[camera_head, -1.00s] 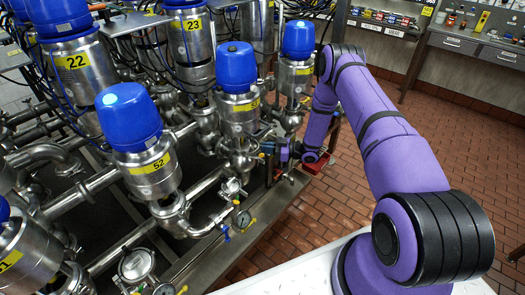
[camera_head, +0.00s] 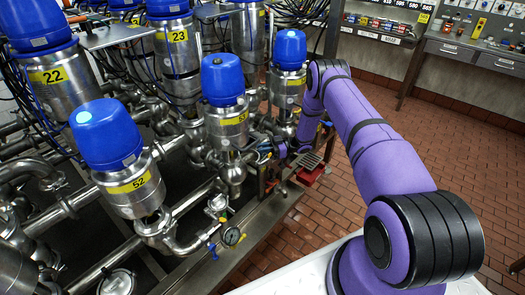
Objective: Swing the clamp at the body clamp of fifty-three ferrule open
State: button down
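The valve labelled 53 (camera_head: 228,120) stands upright in the middle of the head view, with a blue cap (camera_head: 222,79) and a steel body. Its lower steel body (camera_head: 233,172) joins the pipework below. The clamp on it is too small and partly hidden, so I cannot tell whether it is open or shut. My gripper (camera_head: 262,152) is just right of the valve's lower body, at the end of my purple arm. Its fingers are small and dark, and I cannot tell whether they touch the clamp or how far apart they are.
Valve 52 (camera_head: 127,183) stands front left, with valves 22 (camera_head: 50,78) and 23 (camera_head: 175,42) behind. Another blue-capped valve (camera_head: 289,85) stands close behind my wrist. The brick floor (camera_head: 400,130) on the right is open.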

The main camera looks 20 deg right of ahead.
jog(key=shift+w+a, duration=0.15)
jog(key=shift+w, duration=0.3)
jog(key=shift+w+a, duration=0.1)
jog(key=shift+a, duration=0.05)
jog(key=c, duration=1.3)
grip_release()
jog(key=shift+a, duration=0.15)
jog(key=shift+d, duration=0.25)
jog(key=v, duration=1)
jog(key=shift+d, duration=0.35)
